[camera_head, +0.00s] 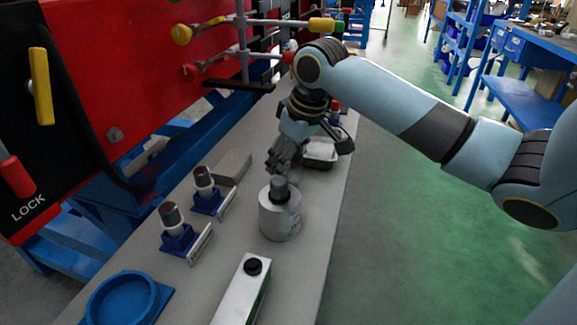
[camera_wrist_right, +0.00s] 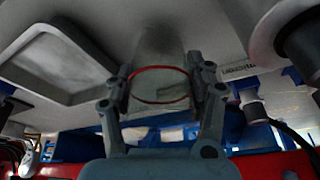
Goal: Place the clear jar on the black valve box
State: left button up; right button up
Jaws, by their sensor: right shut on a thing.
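My right gripper (camera_head: 283,158) reaches down over the far part of the bench in the head view. In the right wrist view, my right gripper (camera_wrist_right: 163,88) is shut on the clear jar (camera_wrist_right: 158,92), a see-through vessel with a red ring around it, one finger on each side. In the head view I cannot make the jar out from the gripper. I cannot pick out the black valve box with certainty. My left gripper is not in view.
A grey can with a black top (camera_head: 280,214) stands in front of the gripper. A pale tray (camera_head: 320,158) lies behind it. Nearer are a white carton (camera_head: 238,296), a blue round holder (camera_head: 148,309) and two blue stands (camera_head: 178,244). A red panel (camera_head: 120,90) borders the left.

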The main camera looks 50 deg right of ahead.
jog(key=shift+f, duration=0.55)
jog(key=shift+r, duration=0.1)
jog(key=o, duration=1.1)
jog(key=shift+o, duration=0.2)
